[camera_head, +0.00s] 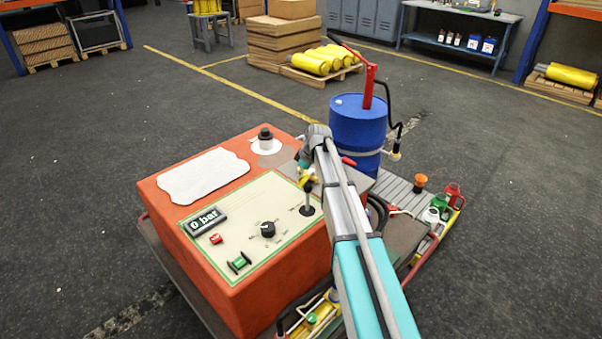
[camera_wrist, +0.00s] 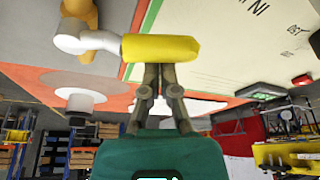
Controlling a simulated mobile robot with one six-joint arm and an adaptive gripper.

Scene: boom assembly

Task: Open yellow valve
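The yellow valve handle (camera_wrist: 160,48) lies crosswise just in front of my gripper (camera_wrist: 160,68) in the wrist view. A pale bent stem joins its left end. In the head view a small yellow part of the valve (camera_head: 308,174) shows beside my wrist, above the cream panel of the orange machine. My gripper's two dark fingers are close together, with little gap between them. Their tips end at the handle's near edge and look in contact with it or almost so. I see no finger on either side of the handle. My arm hides part of this spot in the head view.
The orange machine (camera_head: 255,281) carries a 0 bar display (camera_head: 205,221), a black knob (camera_head: 267,229) and an upright black lever (camera_head: 308,199). A blue barrel (camera_head: 357,125) with a red pump stands behind my arm. Funnels and jugs (camera_head: 441,206) sit at right. Floor at left is clear.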

